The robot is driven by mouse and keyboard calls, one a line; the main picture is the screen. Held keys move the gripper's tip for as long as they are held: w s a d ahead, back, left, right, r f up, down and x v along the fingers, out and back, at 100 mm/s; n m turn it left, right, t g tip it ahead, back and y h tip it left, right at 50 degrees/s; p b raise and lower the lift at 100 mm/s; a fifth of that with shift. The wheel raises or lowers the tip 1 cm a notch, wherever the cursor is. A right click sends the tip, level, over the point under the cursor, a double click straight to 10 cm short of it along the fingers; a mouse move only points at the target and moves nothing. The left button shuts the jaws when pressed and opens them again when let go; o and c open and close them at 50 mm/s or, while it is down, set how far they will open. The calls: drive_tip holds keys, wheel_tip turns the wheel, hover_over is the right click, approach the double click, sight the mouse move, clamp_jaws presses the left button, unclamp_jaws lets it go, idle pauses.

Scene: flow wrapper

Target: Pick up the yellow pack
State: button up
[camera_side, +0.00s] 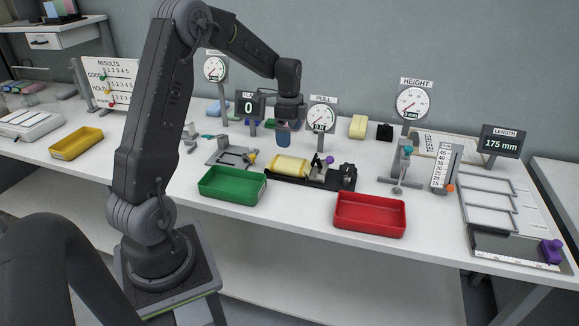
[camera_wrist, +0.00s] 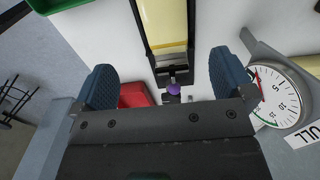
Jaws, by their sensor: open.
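A yellow pack (camera_side: 290,166) lies on a black pull fixture (camera_side: 322,180) in the middle of the bench, next to a clamp with a purple knob (camera_side: 329,160). In the wrist view the pack (camera_wrist: 164,22) is at the top, cut off by the frame edge, with the purple knob (camera_wrist: 173,89) below it. My gripper (camera_side: 284,138) hangs in the air near the pack, apart from it. In the wrist view its two blue fingers (camera_wrist: 167,80) are wide apart with nothing held between them.
A green tray (camera_side: 232,194) and a red tray (camera_side: 370,224) stand in front of the fixture. The PULL gauge (camera_side: 321,117) stands close behind it and shows right of my fingers in the wrist view (camera_wrist: 279,97). A pale yellow block (camera_side: 358,127) sits farther back.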

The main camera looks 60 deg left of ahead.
hover_over(290, 161)
drive_tip(key=f, duration=0.5)
drive_tip(key=shift+s+d+f, duration=0.3)
drive_tip(key=shift+f, duration=0.1)
drive_tip(key=shift+w+a+f, duration=0.1)
drive_tip(key=shift+a+f, duration=0.05)
drive_tip(key=shift+f, duration=1.15)
drive_tip(key=shift+w+a+f, duration=0.1)
drive_tip(key=shift+f, duration=1.2)
drive_tip(key=c, duration=1.1)
